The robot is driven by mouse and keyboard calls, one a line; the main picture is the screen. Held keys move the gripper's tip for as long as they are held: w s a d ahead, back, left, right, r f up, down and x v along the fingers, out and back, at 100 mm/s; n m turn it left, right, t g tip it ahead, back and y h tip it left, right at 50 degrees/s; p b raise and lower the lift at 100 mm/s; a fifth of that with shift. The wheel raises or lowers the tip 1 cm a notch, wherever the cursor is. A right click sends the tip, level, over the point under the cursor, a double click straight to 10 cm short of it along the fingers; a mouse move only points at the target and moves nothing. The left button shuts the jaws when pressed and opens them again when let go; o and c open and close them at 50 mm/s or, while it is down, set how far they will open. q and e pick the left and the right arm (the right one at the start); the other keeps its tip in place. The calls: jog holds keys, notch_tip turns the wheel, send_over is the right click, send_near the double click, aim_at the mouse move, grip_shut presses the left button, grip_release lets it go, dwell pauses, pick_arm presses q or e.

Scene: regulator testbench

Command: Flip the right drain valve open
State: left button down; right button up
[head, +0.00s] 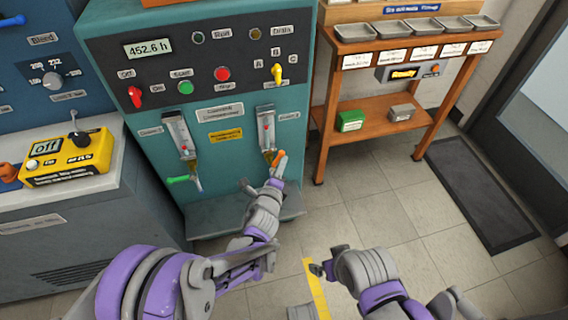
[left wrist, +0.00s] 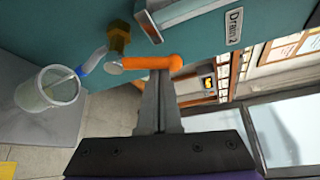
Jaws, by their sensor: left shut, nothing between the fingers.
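The right drain valve has an orange handle (head: 281,157) below the right sight glass (head: 266,130) on the teal panel. In the left wrist view, the orange handle (left wrist: 150,62) reaches from the valve body beside a brass fitting (left wrist: 118,38), near the "Drain 2" label (left wrist: 234,27). My left gripper (head: 275,176) is shut and empty, its fingertips right at the handle. They look close to or touching it; contact is unclear. My right gripper (head: 322,262) is low and apart from the panel; its finger opening is unclear.
The left drain valve has a green handle (head: 178,180). A clear cup (left wrist: 48,90) stands near the blue hose in the left wrist view. A wooden shelf (head: 390,120) stands right of the teal machine (head: 110,55). Tiled floor (head: 400,215) is clear in front of the shelf.

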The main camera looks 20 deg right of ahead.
pick_arm(q)
jog(key=shift+a+r+n+t+h+p, duration=0.25)
jog(key=shift+a+n+t, duration=0.25)
jog(key=shift+n, duration=0.35)
jog(key=shift+a+r+n+t+h+p, duration=0.1)
jog(key=shift+a+n+t+h, duration=0.3)
jog(key=shift+n, duration=0.45)
pick_arm(e)
jog(key=shift+r, duration=0.5)
pick_arm(q)
jog(key=shift+a, duration=0.1)
pick_arm(e)
jog(key=shift+s, duration=0.1)
